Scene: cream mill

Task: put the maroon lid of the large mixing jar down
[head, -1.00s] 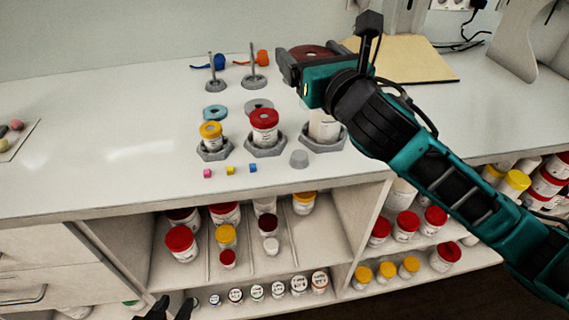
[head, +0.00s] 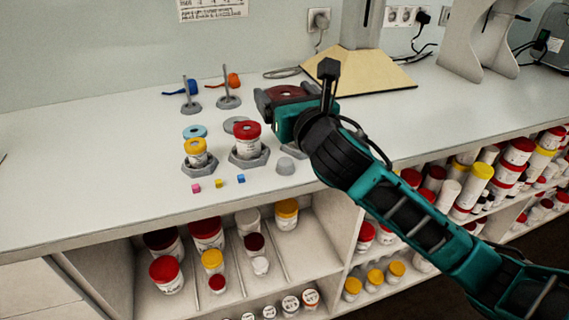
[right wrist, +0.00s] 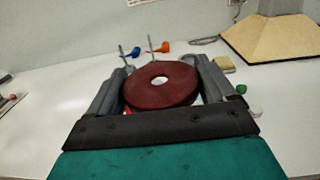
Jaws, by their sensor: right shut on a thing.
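The maroon lid (head: 293,91), a round disc with a pale hole in its middle, is between the fingers of my right gripper (head: 280,98). In the right wrist view the lid (right wrist: 160,86) lies flat between the two grey fingers of my gripper (right wrist: 160,80), which is shut on it. The gripper is held above the white counter, behind the row of jars. The large mixing jar is hidden behind my right arm; only part of its grey holder (head: 293,150) shows. My left gripper is out of view.
A red-lidded jar (head: 248,136) and a yellow-lidded jar (head: 196,148) stand in grey holders. Small cubes (head: 219,183) lie in front. The counter is clear at left.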

